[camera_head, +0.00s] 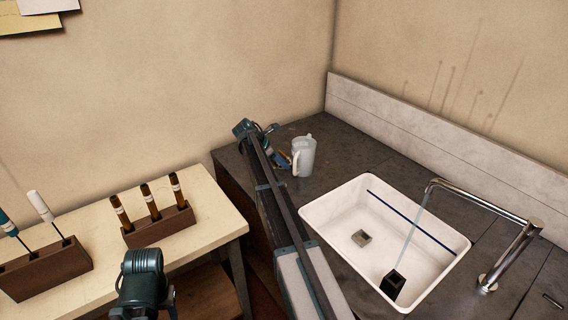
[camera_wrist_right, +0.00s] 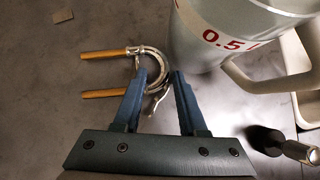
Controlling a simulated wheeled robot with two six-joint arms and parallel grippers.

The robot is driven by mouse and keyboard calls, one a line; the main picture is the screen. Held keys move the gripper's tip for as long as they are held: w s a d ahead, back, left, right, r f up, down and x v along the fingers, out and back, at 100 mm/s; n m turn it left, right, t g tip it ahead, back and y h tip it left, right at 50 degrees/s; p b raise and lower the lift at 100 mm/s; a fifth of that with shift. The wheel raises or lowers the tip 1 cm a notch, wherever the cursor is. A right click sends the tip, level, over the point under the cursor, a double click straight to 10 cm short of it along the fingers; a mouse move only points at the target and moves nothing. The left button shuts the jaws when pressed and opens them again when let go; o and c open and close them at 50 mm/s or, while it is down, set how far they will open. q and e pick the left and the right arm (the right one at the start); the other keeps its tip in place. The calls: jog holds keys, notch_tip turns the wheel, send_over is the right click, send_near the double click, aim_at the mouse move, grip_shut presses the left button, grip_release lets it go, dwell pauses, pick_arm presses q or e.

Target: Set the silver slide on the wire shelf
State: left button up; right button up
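The silver slide (camera_wrist_right: 104,53) lies on the dark counter in the right wrist view. It is U-shaped, with a silver bow and two orange-brown legs pointing left. My right gripper (camera_wrist_right: 160,76) is open above it, with its fingertips at the bow and part of the slide's silver end showing between the fingers. In the head view my right gripper (camera_head: 282,162) is at the counter's back left, beside the jug, and mostly hides the slide. My left gripper is out of view; only part of my left arm shows at the bottom. I see no wire shelf.
A pale measuring jug (camera_head: 304,157) stands close to the right fingers; it is large in the right wrist view (camera_wrist_right: 215,40). A white sink (camera_head: 335,212) with a running tap (camera_head: 512,250) is to the right. Tool blocks (camera_head: 160,228) stand on the left bench.

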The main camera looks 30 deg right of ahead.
grip_shut()
jog(key=shift+r, duration=0.2)
notch_tip(320, 180, up, 18)
jog(key=p, duration=1.8)
jog(key=shift+f, duration=0.2)
